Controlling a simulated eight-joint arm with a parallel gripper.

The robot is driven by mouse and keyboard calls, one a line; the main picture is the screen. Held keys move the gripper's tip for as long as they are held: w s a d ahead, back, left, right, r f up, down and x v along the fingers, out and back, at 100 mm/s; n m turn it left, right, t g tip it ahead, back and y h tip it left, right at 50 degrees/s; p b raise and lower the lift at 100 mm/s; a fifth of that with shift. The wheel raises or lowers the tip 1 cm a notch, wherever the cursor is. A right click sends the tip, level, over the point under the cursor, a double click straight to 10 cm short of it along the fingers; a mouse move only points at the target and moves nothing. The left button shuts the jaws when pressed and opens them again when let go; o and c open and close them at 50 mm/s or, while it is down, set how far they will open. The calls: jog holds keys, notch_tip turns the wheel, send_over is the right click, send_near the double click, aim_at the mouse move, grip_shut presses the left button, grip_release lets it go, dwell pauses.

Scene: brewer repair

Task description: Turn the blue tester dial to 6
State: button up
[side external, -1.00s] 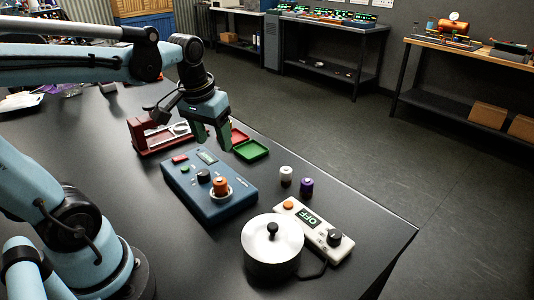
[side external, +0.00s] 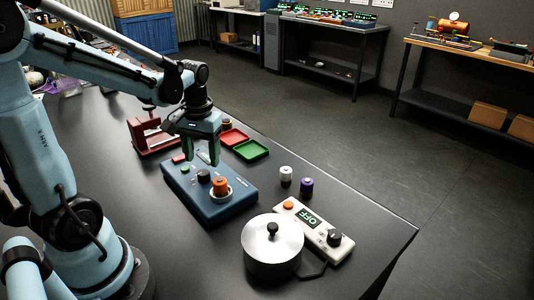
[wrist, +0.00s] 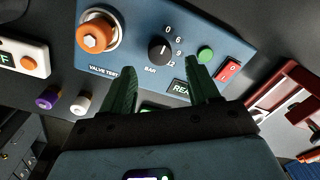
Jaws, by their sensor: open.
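The blue tester (side external: 235,204) sits on the black table, and its panel also fills the upper wrist view (wrist: 125,15). Its black dial (wrist: 159,49) stands beside printed numbers including 0, 6 and 9; which number it points to is hard to tell. The dial also shows in the side view (side external: 203,176). My gripper (side external: 202,161) is open and empty, pointing down above the rear part of the tester. In the wrist view my gripper's fingers (wrist: 149,63) spread to either side of the dial's position, apart from it.
An orange-capped valve (side external: 220,185) sits on the tester beside the dial. A silver pot (side external: 270,252) and a white unit reading OFF (side external: 325,240) stand at the front right. Green (side external: 251,150) and red trays lie behind. White and purple small parts stand right of the tester.

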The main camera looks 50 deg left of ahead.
aim_at(204, 172)
jog(key=shift+f, duration=2.25)
jog(key=shift+c, duration=0.3)
jog(key=c, duration=1)
